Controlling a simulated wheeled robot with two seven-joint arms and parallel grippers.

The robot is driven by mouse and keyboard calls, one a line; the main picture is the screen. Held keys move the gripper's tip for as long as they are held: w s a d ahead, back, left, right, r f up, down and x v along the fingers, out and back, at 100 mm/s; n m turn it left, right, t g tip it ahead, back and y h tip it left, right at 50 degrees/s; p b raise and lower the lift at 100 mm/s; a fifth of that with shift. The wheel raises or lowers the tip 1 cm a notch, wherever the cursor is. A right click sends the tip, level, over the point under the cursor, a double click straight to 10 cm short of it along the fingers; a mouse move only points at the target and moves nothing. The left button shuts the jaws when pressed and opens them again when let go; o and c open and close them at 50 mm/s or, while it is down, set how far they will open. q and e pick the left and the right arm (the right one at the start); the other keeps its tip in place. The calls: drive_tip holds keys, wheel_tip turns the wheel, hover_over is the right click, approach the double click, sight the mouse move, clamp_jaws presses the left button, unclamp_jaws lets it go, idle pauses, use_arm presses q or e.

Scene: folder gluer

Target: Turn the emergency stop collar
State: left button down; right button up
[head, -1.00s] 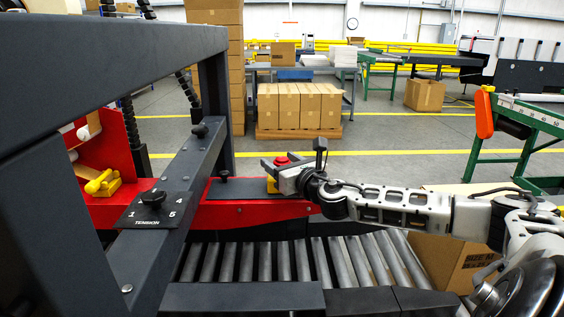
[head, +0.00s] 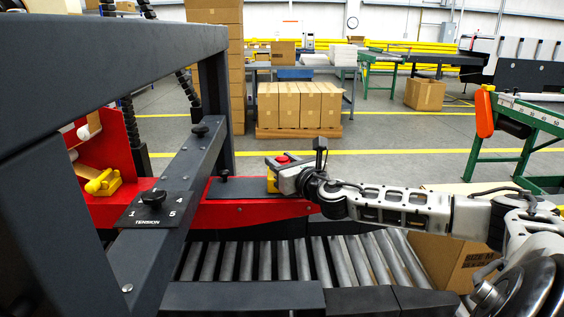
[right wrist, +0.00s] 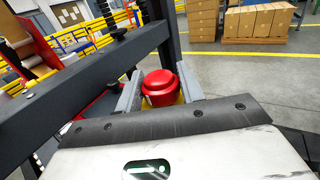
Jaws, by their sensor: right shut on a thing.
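The emergency stop is a red button with a red collar (right wrist: 160,90) on a yellow base (head: 272,183). It sits on the end of the red machine beam, in the middle of the head view. My right gripper (head: 279,165) reaches it from the right. In the right wrist view its two grey fingers (right wrist: 158,92) stand on either side of the red collar, shut on it. The gripper hides part of the yellow base. My left gripper is not in view.
A dark machine frame (head: 110,60) fills the left side. A tension knob plate (head: 153,208) sits on its crossbar. A roller conveyor (head: 285,262) runs below the red beam (head: 240,212). A cardboard box (head: 455,262) stands under my right arm.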

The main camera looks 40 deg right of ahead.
idle(0.8)
drive_tip(key=o, duration=1)
drive_tip(key=shift+c, duration=0.2)
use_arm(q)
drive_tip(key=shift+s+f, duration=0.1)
use_arm(e)
drive_tip(key=shift+s, duration=0.15)
drive_tip(key=shift+s, duration=0.3)
use_arm(q)
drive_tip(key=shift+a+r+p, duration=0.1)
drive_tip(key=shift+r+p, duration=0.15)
drive_tip(key=shift+p, duration=0.4)
use_arm(e)
drive_tip(key=s+a, duration=0.3)
drive_tip(key=s, duration=1.1)
drive_tip(key=shift+s, duration=0.4)
